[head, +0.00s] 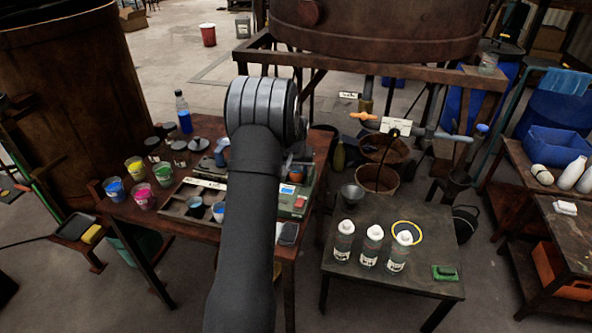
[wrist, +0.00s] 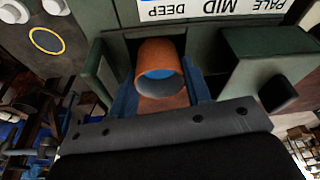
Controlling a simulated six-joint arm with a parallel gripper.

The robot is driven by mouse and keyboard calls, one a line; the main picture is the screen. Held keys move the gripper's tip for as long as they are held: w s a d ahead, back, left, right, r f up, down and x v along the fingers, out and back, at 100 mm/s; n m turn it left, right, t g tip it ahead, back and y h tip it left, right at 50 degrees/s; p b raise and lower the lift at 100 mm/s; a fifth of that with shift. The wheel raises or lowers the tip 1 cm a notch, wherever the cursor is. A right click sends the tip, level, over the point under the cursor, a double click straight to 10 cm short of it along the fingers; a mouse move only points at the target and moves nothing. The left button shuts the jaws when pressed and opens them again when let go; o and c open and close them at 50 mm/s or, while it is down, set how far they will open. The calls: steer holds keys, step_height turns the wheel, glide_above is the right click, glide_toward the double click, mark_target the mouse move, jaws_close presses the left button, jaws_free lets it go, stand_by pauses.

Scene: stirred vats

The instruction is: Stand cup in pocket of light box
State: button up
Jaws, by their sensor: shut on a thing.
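In the wrist view, an orange-brown cup (wrist: 172,51) with blue and grey inside its round mouth is between the blue fingers of my gripper (wrist: 163,92). My gripper is shut on it. The cup is in or just over a recess between green blocks of the light box (wrist: 262,62), below a white strip reading PALE, MID, DEEP (wrist: 215,9). I cannot tell whether the cup touches the bottom of the recess. In the head view the green light box (head: 290,212) is partly behind my arm, with a small orange patch beside it. My gripper is hidden there.
Left of my arm, the table holds a shallow tray (head: 178,208) with blue-filled cups, several paint cups (head: 136,168), dark jars and a blue bottle (head: 183,112). On the right, a side table (head: 350,275) carries three white-capped bottles, a yellow ring (head: 421,232) and a green pad.

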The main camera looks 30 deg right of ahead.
steer(key=shift+f, duration=0.1)
steer(key=o, duration=0.7)
steer(key=v, duration=1.2)
steer(key=x, duration=1.1)
steer(key=shift+d+f, duration=0.1)
steer(key=shift+f, duration=0.3)
steer(key=shift+w+r, duration=0.1)
steer(key=shift+r, duration=1.25)
